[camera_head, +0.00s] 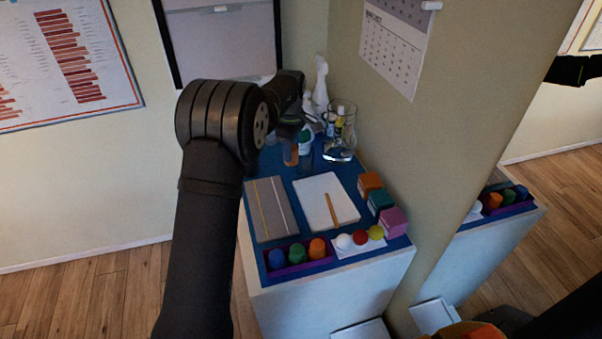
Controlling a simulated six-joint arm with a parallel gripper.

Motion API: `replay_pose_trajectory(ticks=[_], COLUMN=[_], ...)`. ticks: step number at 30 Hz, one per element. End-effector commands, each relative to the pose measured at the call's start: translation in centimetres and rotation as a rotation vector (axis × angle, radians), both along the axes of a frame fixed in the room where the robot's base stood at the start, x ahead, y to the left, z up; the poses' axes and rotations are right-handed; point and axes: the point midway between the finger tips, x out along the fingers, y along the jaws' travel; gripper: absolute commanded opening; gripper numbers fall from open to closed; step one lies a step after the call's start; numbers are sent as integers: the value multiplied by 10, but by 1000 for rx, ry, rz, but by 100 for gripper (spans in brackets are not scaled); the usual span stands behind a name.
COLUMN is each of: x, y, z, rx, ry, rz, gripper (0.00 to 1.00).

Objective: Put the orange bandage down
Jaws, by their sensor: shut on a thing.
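My gripper (291,133) is over the back part of the blue-topped cabinet (335,172), small and partly hidden by its own dark wrist. A small brownish-orange piece, which looks like the orange bandage (290,156), shows just below the jaws. The gripper is shut on it. I cannot tell whether the bandage touches the cabinet top.
A green-capped bottle (305,142), a glass jar (341,140) and a white figure (320,85) stand close by. A grey folder (270,208), white pad (317,203), coloured boxes (380,201) and small balls (360,238) fill the front. A mirror (515,150) is at right.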

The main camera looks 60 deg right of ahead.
Motion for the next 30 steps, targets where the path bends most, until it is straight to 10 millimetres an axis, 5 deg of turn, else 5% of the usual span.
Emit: replay_pose_trajectory(ticks=[5,18,30], x=[9,100,109], y=[-5,-11,-11], z=[-9,-63,-98], rx=[2,0,2], ry=[0,0,0], rz=[5,3,2], gripper=[18,18,18])
